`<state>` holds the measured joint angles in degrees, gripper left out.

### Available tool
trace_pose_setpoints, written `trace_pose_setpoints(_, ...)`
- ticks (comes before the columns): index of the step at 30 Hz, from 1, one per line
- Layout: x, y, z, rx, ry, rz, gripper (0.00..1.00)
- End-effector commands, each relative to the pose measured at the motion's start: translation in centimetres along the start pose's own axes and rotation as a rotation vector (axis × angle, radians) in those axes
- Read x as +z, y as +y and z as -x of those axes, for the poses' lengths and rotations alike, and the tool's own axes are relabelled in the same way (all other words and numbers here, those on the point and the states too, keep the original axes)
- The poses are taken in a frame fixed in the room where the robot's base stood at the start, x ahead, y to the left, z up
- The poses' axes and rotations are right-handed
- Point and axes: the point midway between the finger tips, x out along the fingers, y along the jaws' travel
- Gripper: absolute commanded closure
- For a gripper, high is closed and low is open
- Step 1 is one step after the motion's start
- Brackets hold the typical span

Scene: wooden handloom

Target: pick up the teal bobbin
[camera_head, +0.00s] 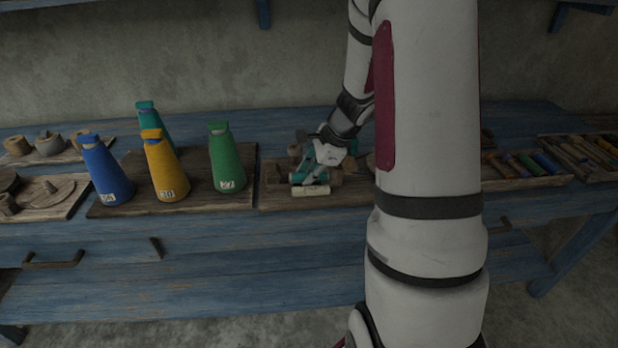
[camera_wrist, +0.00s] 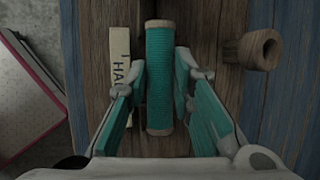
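The teal bobbin (camera_wrist: 160,75) lies lengthwise in the middle of the wrist view, with brown wooden ends showing. My gripper (camera_wrist: 160,80) is around it, one teal-padded finger on each side. The pads come very close to the thread; I cannot tell whether they press on it. In the head view my gripper (camera_head: 312,174) is low over a wooden tray (camera_head: 274,201) on the bench. The bobbin is mostly hidden there and hard to tell from the teal pads. A pale lettered label (camera_wrist: 123,68) is beside the bobbin on its left.
A wooden peg or spool (camera_wrist: 252,50) stands right of the bobbin. Yarn cones in green (camera_head: 226,160), yellow (camera_head: 162,170), blue (camera_head: 105,172) and teal (camera_head: 146,112) stand on a board to the left. A tray of coloured bobbins (camera_head: 513,182) is at the right.

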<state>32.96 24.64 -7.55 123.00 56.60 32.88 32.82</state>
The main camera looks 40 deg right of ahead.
Motion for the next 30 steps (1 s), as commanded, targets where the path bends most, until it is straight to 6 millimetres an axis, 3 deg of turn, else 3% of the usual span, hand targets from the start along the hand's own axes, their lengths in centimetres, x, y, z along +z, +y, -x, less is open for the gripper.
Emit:
trace_pose_setpoints(26, -0.20, 0.14, -0.40, 0.000, 0.000, 0.000, 0.78)
trace_pose_setpoints(27, -0.20, 0.14, -0.40, 0.000, 0.000, 0.000, 0.80)
trace_pose_setpoints(30, -0.20, 0.14, -0.41, 0.000, 0.000, 0.000, 1.00)
